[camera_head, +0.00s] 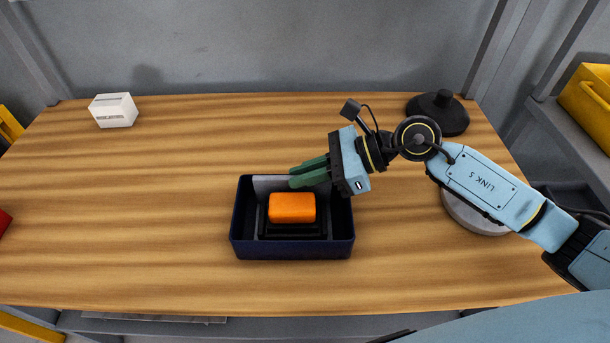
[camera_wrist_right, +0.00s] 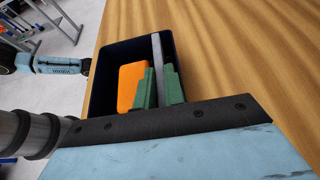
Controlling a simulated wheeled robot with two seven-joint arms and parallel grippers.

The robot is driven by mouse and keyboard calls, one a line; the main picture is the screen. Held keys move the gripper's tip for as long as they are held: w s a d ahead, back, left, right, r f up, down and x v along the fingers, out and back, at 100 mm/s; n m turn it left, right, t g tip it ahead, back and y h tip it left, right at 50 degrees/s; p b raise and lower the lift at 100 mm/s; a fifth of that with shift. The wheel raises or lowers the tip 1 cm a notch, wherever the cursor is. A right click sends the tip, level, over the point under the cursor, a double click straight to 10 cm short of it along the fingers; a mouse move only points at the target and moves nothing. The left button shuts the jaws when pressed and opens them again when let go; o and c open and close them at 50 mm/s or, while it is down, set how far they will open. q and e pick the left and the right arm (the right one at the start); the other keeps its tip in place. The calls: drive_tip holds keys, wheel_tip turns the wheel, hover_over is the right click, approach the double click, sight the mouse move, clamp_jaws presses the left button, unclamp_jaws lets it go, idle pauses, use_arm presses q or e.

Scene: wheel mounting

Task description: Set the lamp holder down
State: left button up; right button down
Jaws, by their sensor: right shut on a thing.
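My right gripper (camera_head: 310,172) has green fingers and reaches from the right over the back of a dark blue box (camera_head: 293,249). In the right wrist view the fingers (camera_wrist_right: 158,86) are shut on a thin grey piece (camera_wrist_right: 157,50), which I take to be the lamp holder. In the head view the grey piece (camera_head: 268,184) shows at the back of the box, partly hidden by the fingers. I cannot tell whether it touches the bottom. An orange block (camera_head: 292,208) sits in a black frame inside the box, in front of the grey piece. My left gripper is not in view.
A white block (camera_head: 113,110) stands at the back left of the wooden table (camera_head: 150,220). A black round base with a knob (camera_head: 440,115) and a grey disc (camera_head: 470,214) are on the right, the disc partly under my arm. The table left of the box is clear.

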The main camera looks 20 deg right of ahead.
idle(0.3)
drive_tip(key=shift+f, duration=0.15)
drive_tip(key=c, duration=1.5)
unclamp_jaws()
drive_tip(key=v, duration=1.2)
